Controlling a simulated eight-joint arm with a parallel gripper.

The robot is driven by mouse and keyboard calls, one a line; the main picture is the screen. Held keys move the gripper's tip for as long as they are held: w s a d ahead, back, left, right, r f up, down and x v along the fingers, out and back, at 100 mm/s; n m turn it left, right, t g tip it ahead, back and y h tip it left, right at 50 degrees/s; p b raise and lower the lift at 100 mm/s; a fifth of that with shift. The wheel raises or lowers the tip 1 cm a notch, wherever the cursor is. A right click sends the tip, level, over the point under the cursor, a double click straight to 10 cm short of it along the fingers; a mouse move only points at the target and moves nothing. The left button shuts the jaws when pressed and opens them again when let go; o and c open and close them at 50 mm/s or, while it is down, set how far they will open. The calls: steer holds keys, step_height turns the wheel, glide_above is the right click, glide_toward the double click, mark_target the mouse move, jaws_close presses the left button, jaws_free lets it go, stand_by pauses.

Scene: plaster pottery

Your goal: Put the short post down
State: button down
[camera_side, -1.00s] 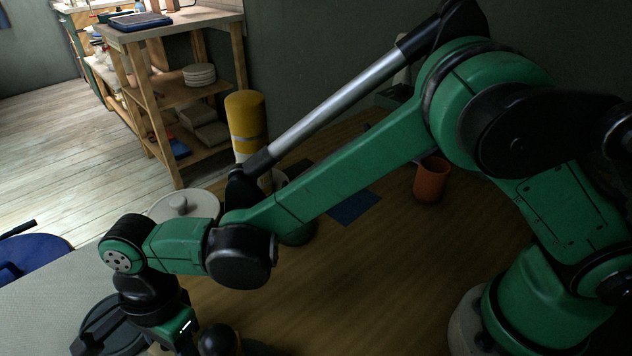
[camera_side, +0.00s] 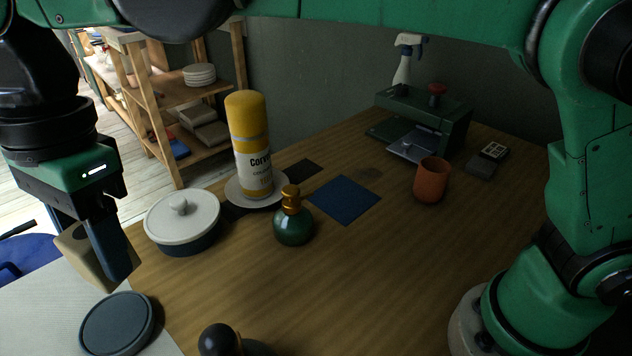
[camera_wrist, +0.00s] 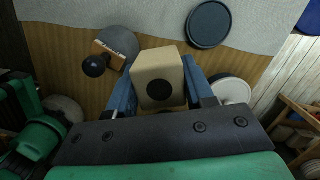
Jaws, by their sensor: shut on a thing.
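The short post (camera_side: 84,252) is a pale wooden block with a dark round spot on the end that faces the wrist camera (camera_wrist: 158,70). My gripper (camera_side: 100,262) is shut on it, with the blue-grey fingers on either side; the fingers also show in the wrist view (camera_wrist: 160,92). In the side view the near finger covers part of the post. The post is held tilted in the air at the left, above the pale mat (camera_side: 40,312) and left of the lidded pot.
A dark round disc (camera_side: 118,322) lies below the post at the mat's edge. The white-lidded pot (camera_side: 183,222), green bottle (camera_side: 293,224), yellow canister (camera_side: 250,150) and black-knobbed tool (camera_side: 220,340) stand nearby. The wooden table (camera_side: 370,280) is clear at centre right.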

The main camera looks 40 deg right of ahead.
steer(key=w+d+m, duration=0.4)
steer(key=w+d, duration=0.1)
steer(key=d, duration=0.7)
glide_above(235, 282)
steer(key=shift+m+t, duration=0.3)
steer(key=f, duration=1.4)
steer(key=shift+d+f, duration=0.3)
steer(key=shift+f, duration=2.2)
steer(key=shift+f, duration=0.15)
steer(key=shift+c, duration=1.7)
jaws_free()
